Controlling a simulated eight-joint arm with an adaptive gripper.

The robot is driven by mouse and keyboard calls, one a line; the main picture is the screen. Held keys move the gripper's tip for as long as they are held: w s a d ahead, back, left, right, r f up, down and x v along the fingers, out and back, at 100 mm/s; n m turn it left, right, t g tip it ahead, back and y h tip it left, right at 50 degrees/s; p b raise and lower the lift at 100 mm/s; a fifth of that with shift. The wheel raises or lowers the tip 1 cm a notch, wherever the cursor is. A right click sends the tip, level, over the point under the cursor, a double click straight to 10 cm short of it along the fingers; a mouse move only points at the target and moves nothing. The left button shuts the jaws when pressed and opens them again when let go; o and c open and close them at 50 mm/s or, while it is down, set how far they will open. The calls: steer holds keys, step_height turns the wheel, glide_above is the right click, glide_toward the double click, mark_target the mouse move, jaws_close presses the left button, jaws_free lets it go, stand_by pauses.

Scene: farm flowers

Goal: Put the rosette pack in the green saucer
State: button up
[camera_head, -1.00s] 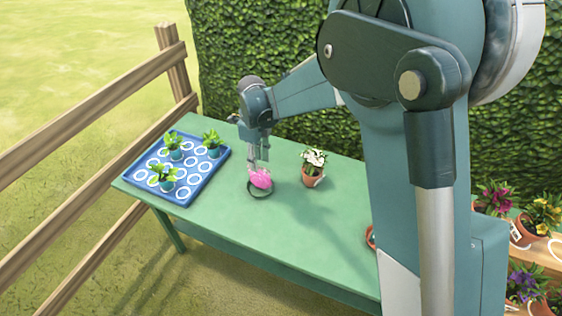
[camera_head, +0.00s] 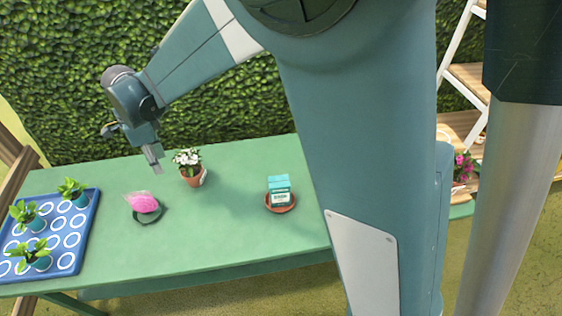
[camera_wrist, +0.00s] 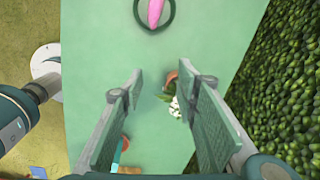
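A pink pack (camera_head: 144,202), which I take to be the rosette pack, rests in a dark green saucer (camera_head: 148,219) on the green table. The pack leans over the saucer's far left rim. In the wrist view the pink pack (camera_wrist: 154,12) lies within the ring of the saucer (camera_wrist: 139,20) at the top edge. My gripper (camera_head: 154,160) is raised above the table, beyond the saucer and apart from it. In the wrist view my gripper (camera_wrist: 166,78) has its two fingers wide apart with nothing between them.
A potted white flower (camera_head: 189,168) stands to the right of the saucer, near my gripper. A teal box (camera_head: 279,190) sits in a terracotta saucer (camera_head: 281,208) farther right. A blue tray (camera_head: 87,235) with several plants is at left. A hedge (camera_head: 60,90) rises behind the table.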

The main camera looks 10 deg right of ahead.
steer(key=s+d+r+n+t, duration=0.15)
steer(key=d+r, duration=0.25)
steer(key=d, duration=0.5)
steer(key=s+d+r+n, duration=0.2)
steer(key=d+r+n, duration=0.15)
steer(key=d, duration=0.55)
steer(key=s+d+r+n+t, duration=0.1)
steer(key=s+d+r+n, duration=0.1)
steer(key=d+r, duration=0.5)
steer(key=s+d+f+n+t, duration=0.1)
steer(key=s+d+n, duration=0.3)
steer(key=s+d, duration=0.4)
steer(key=s+d+f+n+t, duration=0.1)
steer(key=s+d+n+t, duration=0.2)
steer(key=s+d, duration=0.6)
steer(key=shift+d+f+n+h, duration=0.35)
steer(key=shift+d+n, duration=0.25)
steer(key=shift+d, duration=3.05)
